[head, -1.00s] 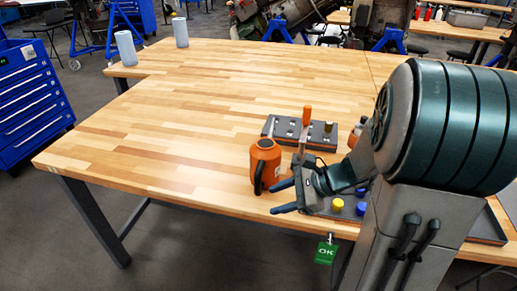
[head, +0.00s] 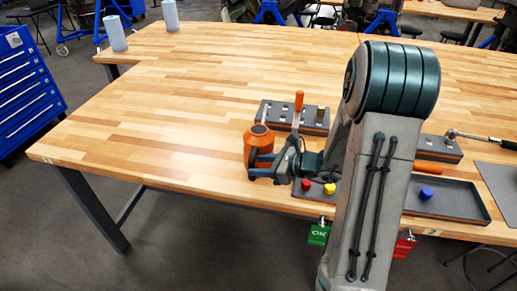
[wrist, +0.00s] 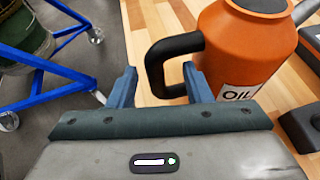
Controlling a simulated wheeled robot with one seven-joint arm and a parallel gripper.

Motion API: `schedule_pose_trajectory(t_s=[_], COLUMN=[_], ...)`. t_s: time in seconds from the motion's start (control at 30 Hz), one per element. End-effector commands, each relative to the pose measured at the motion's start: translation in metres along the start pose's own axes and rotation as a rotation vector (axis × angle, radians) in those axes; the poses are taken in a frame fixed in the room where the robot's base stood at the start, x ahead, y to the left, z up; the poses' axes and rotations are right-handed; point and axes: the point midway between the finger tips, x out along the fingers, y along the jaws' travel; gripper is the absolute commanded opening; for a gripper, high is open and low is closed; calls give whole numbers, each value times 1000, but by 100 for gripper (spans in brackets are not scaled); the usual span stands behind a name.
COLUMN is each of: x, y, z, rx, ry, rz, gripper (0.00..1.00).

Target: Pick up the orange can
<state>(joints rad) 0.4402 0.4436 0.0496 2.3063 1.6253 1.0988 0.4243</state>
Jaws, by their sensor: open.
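The orange can (head: 258,137) stands upright on the wooden table near its front edge. In the wrist view the can (wrist: 250,45) has a black handle (wrist: 155,68) on its left side and an "OIL" label. My gripper (head: 251,166) is open at the can's front side, with its fingers hiding part of the can's lower body. In the wrist view the handle shows between the two fingertips of my gripper (wrist: 160,75), with a gap to the left finger. I cannot tell whether the right finger touches the handle.
A grey tray (head: 278,113) with an orange-handled tool stands just behind the can. A tray with red and yellow knobs (head: 318,187) lies right of my gripper. A tray (head: 455,203) holds a blue knob.

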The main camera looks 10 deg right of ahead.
Motion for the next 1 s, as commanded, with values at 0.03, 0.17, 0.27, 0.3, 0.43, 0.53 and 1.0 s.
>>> schedule_pose_trajectory(t_s=[0.03, 0.17, 0.27, 0.3, 0.43, 0.53, 1.0], x=[4, 23, 37, 42, 50, 51, 50], y=[2, 6, 7, 7, 7, 6, 6], z=[1, 2, 1, 1, 0, -1, 0], rx=[1, 3, 0, 0, 0, 0, -2], ry=[0, 0, 0, 0, 0, 0, -1], rz=[4, 6, 5, 4, 2, 1, 1], gripper=[45, 45, 45, 45, 45, 45, 0])
